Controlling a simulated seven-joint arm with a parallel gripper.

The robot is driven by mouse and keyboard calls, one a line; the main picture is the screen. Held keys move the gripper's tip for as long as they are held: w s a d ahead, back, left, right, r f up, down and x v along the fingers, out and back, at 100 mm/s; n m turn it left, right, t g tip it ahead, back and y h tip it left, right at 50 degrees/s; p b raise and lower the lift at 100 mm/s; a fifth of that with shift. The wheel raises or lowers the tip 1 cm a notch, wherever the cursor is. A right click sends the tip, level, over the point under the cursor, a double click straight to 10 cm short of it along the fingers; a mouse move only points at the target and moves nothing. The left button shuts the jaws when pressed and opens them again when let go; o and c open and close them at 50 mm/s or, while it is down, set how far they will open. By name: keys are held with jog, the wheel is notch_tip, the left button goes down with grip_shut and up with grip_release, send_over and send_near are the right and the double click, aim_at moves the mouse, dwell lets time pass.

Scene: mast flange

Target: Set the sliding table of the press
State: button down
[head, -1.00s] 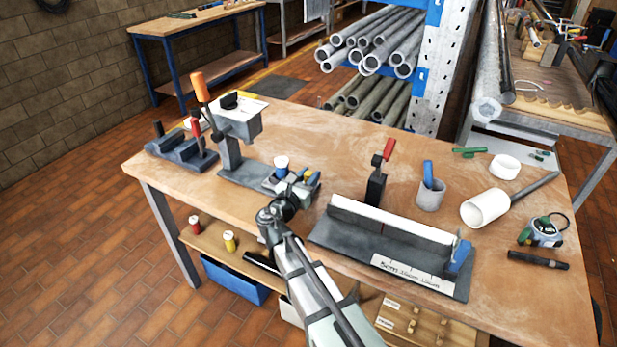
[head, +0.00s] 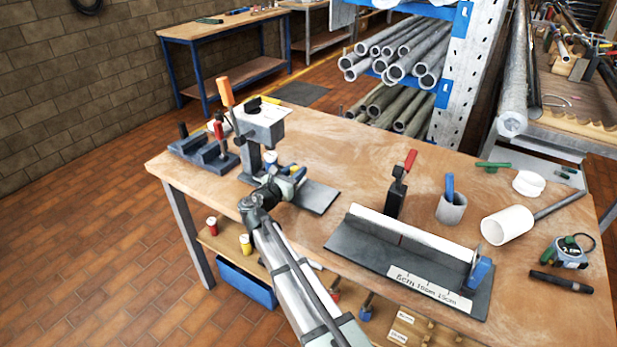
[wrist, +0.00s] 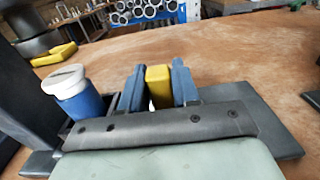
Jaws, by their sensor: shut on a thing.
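The press (head: 262,122) with its orange lever (head: 226,92) stands at the bench's left end. Its grey base plate (head: 318,197) reaches out to the right. My gripper (head: 293,171) is low over this plate, right of the press column. In the wrist view, the blue fingers of my gripper (wrist: 158,86) are shut on a yellow grip (wrist: 158,88). The sliding table (wrist: 112,105) shows as a dark tray edge left of the fingers, mostly hidden. A blue cup with a white top (wrist: 78,95) stands upright at it, close to the press column.
A yellow block (wrist: 53,55) lies behind the cup. A clamp fixture (head: 205,150) sits left of the press. A grey measuring fixture (head: 400,262), a pen cup (head: 450,207) and a white tube (head: 508,226) are to the right. The bench behind the plate is clear.

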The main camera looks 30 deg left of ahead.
jog(key=shift+a, duration=0.35)
jog(key=c, duration=0.9)
grip_release()
jog(key=s, duration=1.2)
jog(key=shift+s+d, duration=0.1)
jog(key=shift+s, duration=0.85)
